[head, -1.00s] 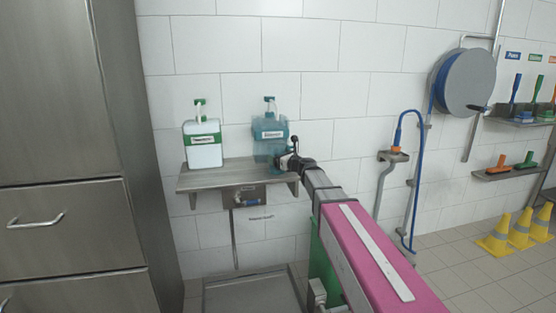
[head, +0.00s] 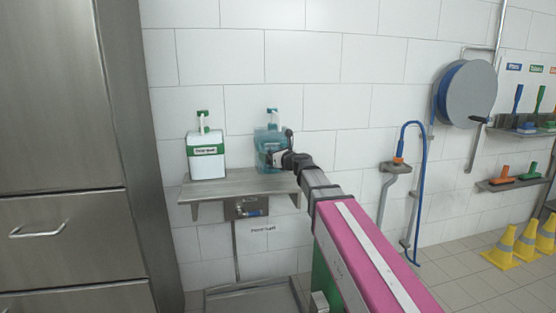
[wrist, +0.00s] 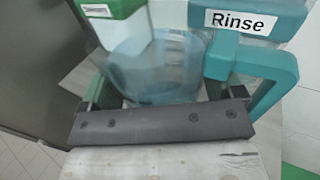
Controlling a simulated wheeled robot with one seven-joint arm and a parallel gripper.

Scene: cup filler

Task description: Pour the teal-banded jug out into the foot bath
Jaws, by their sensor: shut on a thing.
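The jug (head: 267,158) is a see-through bluish vessel in front of the teal dispenser at the shelf's right end. My gripper (head: 279,159) is shut on it. In the wrist view the jug (wrist: 165,65) sits blurred between the two fingers (wrist: 165,90). Its band cannot be told apart from the teal parts behind, and its contents are unclear. Whether its base clears the shelf is hard to tell. The foot bath (head: 250,299) is a low steel basin on the floor below the shelf, cut off by the picture's lower edge.
The steel shelf (head: 235,184) carries a white dispenser (head: 206,166) with a green label and the teal dispenser (head: 273,137), labelled Rinse in the wrist view. A valve box (head: 245,208) hangs beneath. A steel cabinet (head: 60,120) stands left; a blue hose (head: 424,180) and yellow cones (head: 524,242) are right.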

